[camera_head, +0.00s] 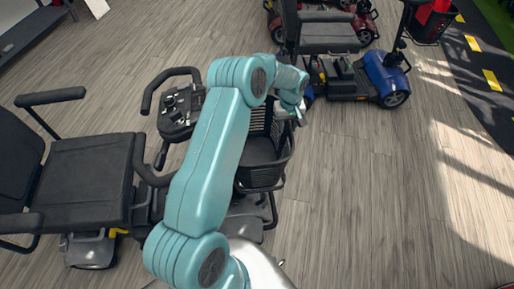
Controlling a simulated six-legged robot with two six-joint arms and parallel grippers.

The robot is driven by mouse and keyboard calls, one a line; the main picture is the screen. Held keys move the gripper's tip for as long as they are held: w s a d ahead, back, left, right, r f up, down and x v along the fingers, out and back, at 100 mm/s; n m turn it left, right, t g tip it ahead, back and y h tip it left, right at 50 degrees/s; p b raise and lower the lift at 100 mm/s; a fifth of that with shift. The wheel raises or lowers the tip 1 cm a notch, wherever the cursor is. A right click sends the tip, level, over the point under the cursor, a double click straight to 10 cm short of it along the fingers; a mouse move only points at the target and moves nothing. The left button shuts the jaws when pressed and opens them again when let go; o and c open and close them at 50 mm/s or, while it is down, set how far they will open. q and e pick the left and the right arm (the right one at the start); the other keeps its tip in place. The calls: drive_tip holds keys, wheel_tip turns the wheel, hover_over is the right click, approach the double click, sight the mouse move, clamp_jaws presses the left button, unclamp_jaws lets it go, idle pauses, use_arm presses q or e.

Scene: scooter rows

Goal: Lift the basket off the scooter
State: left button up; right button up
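The black basket (262,176) is on the front of the near scooter, beside its tiller (180,110). It looks upright, and its interior seems empty where I can see in. My teal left arm crosses over the basket and hides its left side. My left gripper (299,114) is at the basket's far right rim, pointing down. Its fingers are small and partly hidden, so I cannot tell whether they are open or touching the rim. My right gripper is not in view.
The near scooter's black seat (88,180) with armrests is at the left. Another basket (428,22) is at the top right. The wooden floor (375,190) to the right is clear.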

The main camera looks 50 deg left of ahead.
use_arm(q)
clamp_jaws()
idle(1.4)
